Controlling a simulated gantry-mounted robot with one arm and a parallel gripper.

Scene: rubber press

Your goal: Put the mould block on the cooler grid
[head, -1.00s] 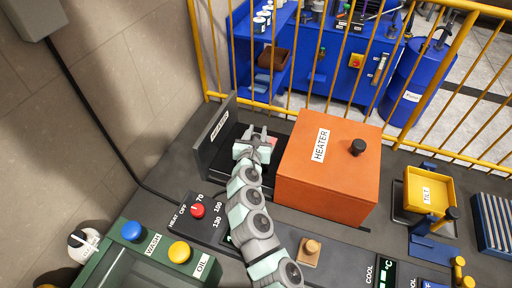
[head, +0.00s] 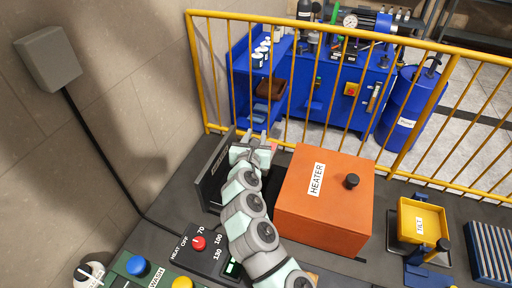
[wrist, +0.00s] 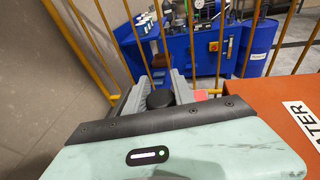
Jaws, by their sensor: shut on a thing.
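My gripper (head: 262,138) is shut at the far end of my arm, left of the orange heater box. In the wrist view a round black knob (wrist: 160,98) sits between its two grey fingers. A small pinkish-red piece (wrist: 201,95) shows just right of the fingers. It looks like part of the held mould block, whose body is mostly hidden by my gripper. A blue unit with a striped, slatted top (head: 492,252) at the right edge looks like the cooler grid. It is cut off by the frame and far from my gripper.
The orange heater box (head: 322,207) with a black knob stands right of my arm. A dark upright plate (head: 213,172) stands close on the left. A yellow railing (head: 330,80) runs behind. A yellow tilt tray (head: 422,222) stands between the heater box and the slatted unit.

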